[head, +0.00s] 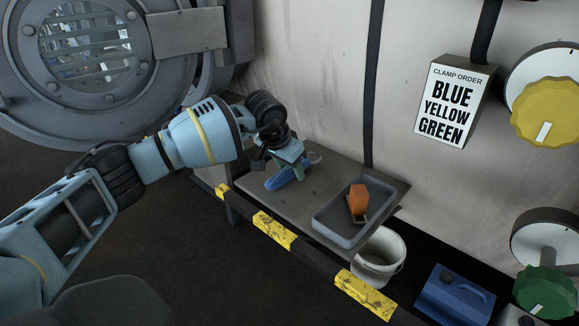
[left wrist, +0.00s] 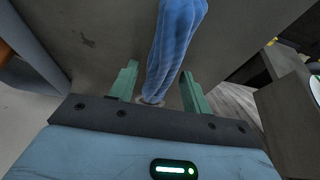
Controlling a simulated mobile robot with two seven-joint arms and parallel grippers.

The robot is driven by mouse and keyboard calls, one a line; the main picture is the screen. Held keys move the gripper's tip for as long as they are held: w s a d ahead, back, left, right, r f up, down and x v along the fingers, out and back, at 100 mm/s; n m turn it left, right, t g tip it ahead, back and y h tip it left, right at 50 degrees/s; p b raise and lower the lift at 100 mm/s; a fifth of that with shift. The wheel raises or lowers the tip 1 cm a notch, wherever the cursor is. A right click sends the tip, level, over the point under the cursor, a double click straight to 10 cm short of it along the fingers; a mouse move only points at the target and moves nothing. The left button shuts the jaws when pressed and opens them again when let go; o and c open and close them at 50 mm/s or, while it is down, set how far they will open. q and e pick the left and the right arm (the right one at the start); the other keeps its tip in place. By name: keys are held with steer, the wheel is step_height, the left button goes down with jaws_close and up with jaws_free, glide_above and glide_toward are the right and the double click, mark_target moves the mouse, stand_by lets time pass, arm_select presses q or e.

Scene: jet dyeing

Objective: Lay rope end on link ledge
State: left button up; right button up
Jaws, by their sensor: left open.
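The blue rope end (head: 283,178) lies on the left part of the grey ledge (head: 327,170), beside the machine's pale wall. In the left wrist view the rope (left wrist: 178,35) is a thick, folded blue strand running from the top edge down between my two green fingers. My left gripper (head: 300,166) is low over the ledge at the rope. Its jaws (left wrist: 158,78) are open, one finger on each side of the rope, with a gap visible at least on the left side. The arm hides part of the rope in the head view. My right gripper is not in view.
A grey tray (head: 330,228) with an orange-handled tool (head: 358,199) sits on the ledge's right part. A white bucket (head: 380,262) and a blue canister (head: 455,296) stand lower right. A yellow-black rail (head: 274,229) runs along the front. A round hatch (head: 85,55) is upper left.

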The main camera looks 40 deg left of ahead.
arm_select(q)
steer(key=shift+r, duration=0.3)
steer(key=p+v, duration=0.1)
steer(key=v, duration=1)
steer(key=shift+s+r, duration=0.15)
steer(key=shift+r, duration=0.25)
steer(key=shift+f, duration=0.1)
